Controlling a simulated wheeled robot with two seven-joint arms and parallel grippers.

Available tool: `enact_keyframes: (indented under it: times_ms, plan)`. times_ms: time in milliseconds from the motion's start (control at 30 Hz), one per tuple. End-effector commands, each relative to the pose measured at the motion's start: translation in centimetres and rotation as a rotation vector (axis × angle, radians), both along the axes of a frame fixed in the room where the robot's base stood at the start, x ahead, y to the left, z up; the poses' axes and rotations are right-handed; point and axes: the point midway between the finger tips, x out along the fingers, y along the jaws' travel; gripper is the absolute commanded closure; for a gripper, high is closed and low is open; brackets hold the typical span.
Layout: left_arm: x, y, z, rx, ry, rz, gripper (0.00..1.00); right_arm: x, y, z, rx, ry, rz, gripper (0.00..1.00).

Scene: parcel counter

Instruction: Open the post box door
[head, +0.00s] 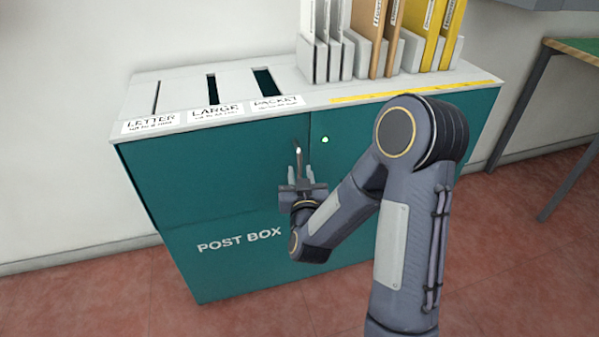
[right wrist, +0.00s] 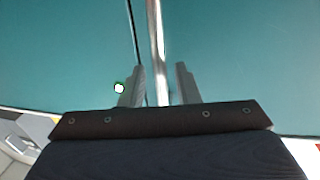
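The post box (head: 205,160) is a teal cabinet with a pale top and "POST BOX" lettering on its front. Its door (head: 215,165) is the left front panel and looks shut, with only a thin dark seam at its right edge. A thin upright metal handle (head: 298,153) stands near that seam. My right gripper (head: 299,178) is at the handle. In the right wrist view, the handle (right wrist: 155,40) runs between the two open fingers (right wrist: 160,70), with what looks like a small gap on each side. My left gripper is not in view.
The top has LETTER, LARGE and PACKET slots (head: 211,92) on the left and upright envelopes in a rack (head: 375,50) on the right. A small round pale spot (head: 325,140) sits right of the seam. A table (head: 575,48) stands far right. Red floor in front looks clear.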

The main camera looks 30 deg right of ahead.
Motion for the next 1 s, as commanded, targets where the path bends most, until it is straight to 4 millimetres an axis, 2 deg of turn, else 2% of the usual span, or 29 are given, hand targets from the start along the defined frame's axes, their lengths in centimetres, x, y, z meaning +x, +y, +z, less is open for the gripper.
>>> enact_keyframes:
  times_ms: [133, 433, 467, 667, 1000]
  plan:
    - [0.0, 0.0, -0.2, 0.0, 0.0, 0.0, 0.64, 1.3, -0.6, 0.0, 0.0, -0.001, 0.0, 0.71]
    - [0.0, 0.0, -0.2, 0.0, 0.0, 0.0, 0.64, 1.6, -0.7, 0.0, 0.001, 0.0, 0.002, 0.71]
    - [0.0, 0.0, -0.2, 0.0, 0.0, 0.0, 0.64, 1.6, -0.7, 0.0, 0.001, 0.0, 0.002, 0.72]
    - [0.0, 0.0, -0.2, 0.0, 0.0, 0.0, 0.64, 1.6, -0.7, 0.0, 0.001, 0.0, 0.002, 0.98]
    - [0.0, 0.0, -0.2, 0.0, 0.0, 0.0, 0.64, 1.6, -0.7, 0.0, 0.001, 0.0, 0.001, 1.0]
